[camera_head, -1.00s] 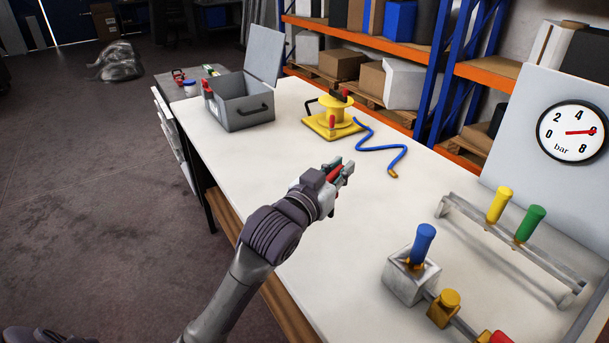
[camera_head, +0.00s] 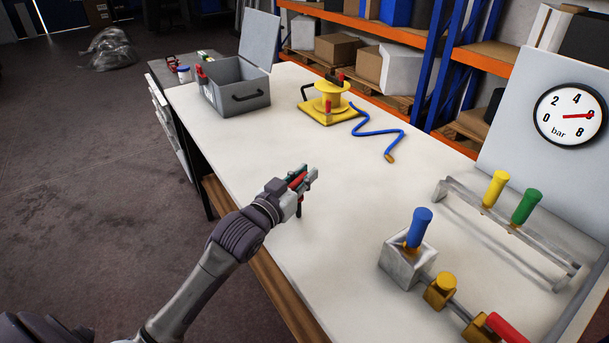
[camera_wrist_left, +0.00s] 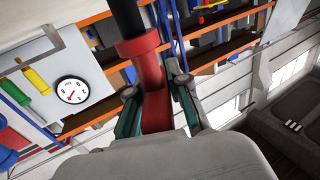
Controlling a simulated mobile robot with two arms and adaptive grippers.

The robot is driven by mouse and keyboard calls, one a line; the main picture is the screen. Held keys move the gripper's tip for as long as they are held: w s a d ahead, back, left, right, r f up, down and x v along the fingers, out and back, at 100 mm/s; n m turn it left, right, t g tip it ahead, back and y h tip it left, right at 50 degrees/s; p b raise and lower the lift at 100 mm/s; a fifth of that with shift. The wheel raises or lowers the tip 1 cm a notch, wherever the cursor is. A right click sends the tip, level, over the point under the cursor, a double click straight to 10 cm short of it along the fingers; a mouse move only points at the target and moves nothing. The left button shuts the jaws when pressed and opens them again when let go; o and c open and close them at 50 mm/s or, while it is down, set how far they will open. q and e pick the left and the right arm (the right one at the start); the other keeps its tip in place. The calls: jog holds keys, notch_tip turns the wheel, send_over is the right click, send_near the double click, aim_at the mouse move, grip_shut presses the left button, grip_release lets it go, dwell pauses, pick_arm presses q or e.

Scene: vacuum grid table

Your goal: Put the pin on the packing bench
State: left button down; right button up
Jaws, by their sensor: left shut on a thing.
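My left gripper (camera_head: 303,180) is shut on a red pin (camera_head: 297,181) with a black shaft, above the near long edge of the white-topped bench (camera_head: 330,240). The black end points down in the head view. In the left wrist view the red pin (camera_wrist_left: 155,95) sits between the two green-padded fingers, and its black shaft (camera_wrist_left: 126,18) runs out of the top of the picture. The fingers hide part of the pin in the head view. I cannot tell whether this white bench is the packing bench. My right gripper is not in view.
An open grey toolbox (camera_head: 235,90), a yellow reel (camera_head: 327,103) and its blue hose (camera_head: 375,133) stand towards the far end. A block with a blue-handled pin (camera_head: 417,230), a rail (camera_head: 510,232) and a gauge (camera_head: 570,115) are at right. The bench middle is clear.

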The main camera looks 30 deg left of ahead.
pick_arm(q)
jog(key=shift+f, duration=0.1)
jog(key=c, duration=1.1)
grip_release()
jog(key=shift+s, duration=0.1)
jog(key=s, duration=0.4)
jog(key=s+a, duration=0.1)
jog(key=s, duration=0.2)
jog(key=s+b, duration=0.1)
jog(key=s, duration=0.3)
jog(key=shift+s+a, duration=0.3)
jog(key=shift+s, duration=0.05)
